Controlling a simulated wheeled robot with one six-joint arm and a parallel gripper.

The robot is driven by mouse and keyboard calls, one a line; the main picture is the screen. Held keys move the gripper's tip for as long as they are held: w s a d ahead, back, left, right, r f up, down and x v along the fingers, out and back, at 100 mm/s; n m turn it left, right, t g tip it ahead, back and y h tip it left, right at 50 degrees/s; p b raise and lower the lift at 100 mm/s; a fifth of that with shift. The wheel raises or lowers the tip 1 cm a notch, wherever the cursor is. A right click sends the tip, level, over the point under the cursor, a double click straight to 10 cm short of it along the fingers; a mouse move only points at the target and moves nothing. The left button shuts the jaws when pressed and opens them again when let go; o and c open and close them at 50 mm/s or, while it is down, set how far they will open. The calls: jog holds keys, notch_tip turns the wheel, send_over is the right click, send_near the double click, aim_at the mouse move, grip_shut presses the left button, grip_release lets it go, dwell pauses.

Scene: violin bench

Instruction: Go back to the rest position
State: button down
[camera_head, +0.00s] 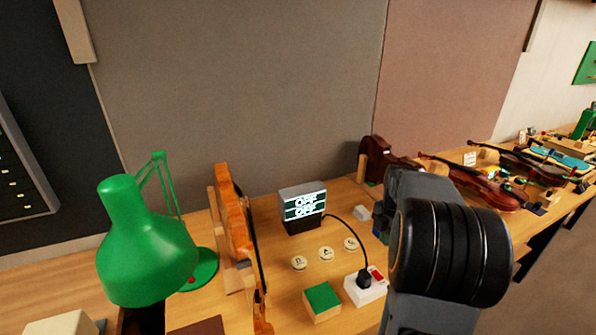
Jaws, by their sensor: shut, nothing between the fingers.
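My arm (440,250) stands at the right of the middle, in front of the bench. A thick black joint and grey links show, large and close to the camera. My gripper's fingers do not show, so I cannot see where they are relative to the bench. My arm hides part of the bench and of the things behind it.
A green lamp (145,245) and an upright violin (236,225) stand at the left. Violins (480,185) lie at the right.

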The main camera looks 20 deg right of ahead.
jog(key=s+a+r+m+t, duration=0.1)
jog(key=s+a+m, duration=0.2)
jog(key=a+m, duration=0.3)
jog(key=s+a+r+m+t, duration=0.1)
jog(key=s+a+m+t, duration=0.1)
jog(key=a+m, duration=0.4)
jog(key=s+a+r+m+t, duration=0.1)
jog(key=s+a+m, duration=0.3)
jog(key=a+m, duration=0.3)
jog(key=a, duration=0.5)
jog(key=shift+a+r+t, duration=0.25)
jog(key=shift+r+t, duration=0.05)
jog(key=shift+r, duration=0.1)
